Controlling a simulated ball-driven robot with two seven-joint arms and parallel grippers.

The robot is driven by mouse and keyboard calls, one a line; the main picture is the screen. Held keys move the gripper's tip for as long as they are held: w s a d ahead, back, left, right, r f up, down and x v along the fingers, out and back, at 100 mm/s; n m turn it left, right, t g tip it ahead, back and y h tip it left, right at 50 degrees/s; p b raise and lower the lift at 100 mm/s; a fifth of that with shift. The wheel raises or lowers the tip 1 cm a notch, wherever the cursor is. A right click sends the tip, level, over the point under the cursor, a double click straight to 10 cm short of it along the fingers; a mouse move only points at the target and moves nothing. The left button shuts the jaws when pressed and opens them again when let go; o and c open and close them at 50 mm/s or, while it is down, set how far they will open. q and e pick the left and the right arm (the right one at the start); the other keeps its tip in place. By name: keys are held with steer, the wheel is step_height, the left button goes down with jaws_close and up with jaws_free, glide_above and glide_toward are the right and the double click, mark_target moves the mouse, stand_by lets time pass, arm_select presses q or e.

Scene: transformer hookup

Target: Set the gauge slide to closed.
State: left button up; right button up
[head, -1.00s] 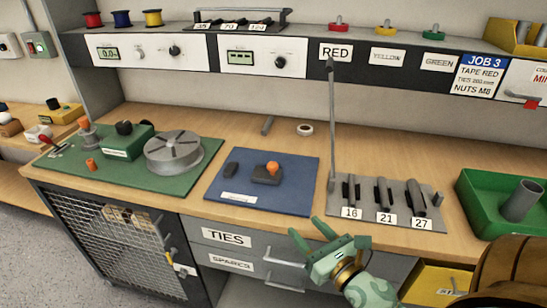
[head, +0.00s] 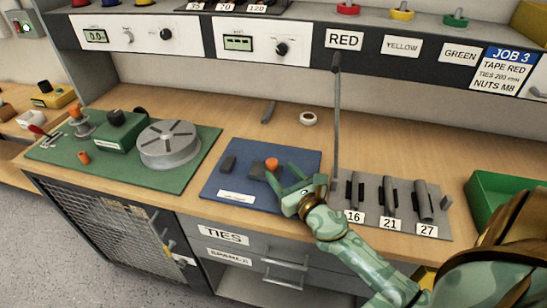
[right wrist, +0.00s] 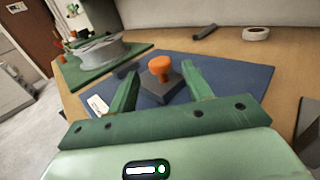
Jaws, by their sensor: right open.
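The gauge slide appears to be the dark grey block with an orange knob (head: 272,163) on the blue mat (head: 226,183). The right wrist view shows the orange knob (right wrist: 160,66) standing on its grey block (right wrist: 160,89). A separate dark block (head: 228,164) lies left of it on the mat. My right gripper (head: 285,175) is open over the mat's right side. In the wrist view its two green fingers (right wrist: 158,82) point toward the block, with the knob between and beyond their tips. No contact is visible. My left gripper is out of view.
A green mat (head: 70,156) with a round slotted disc (head: 168,144) lies to the left. A rack (head: 375,215) marked 16, 21 and 27 and an upright grey rod (head: 337,130) stand right of the blue mat. A white ring (head: 308,118) lies behind on the bench.

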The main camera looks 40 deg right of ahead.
mark_target(275, 165)
steer(key=w, duration=0.4)
steer(key=shift+w+d, duration=0.15)
steer(key=shift+w, duration=0.7)
jaws_close()
steer(key=w+a, duration=0.4)
steer(key=shift+w, duration=0.25)
jaws_free()
steer(key=shift+w, duration=0.1)
steer(key=shift+a, duration=0.1)
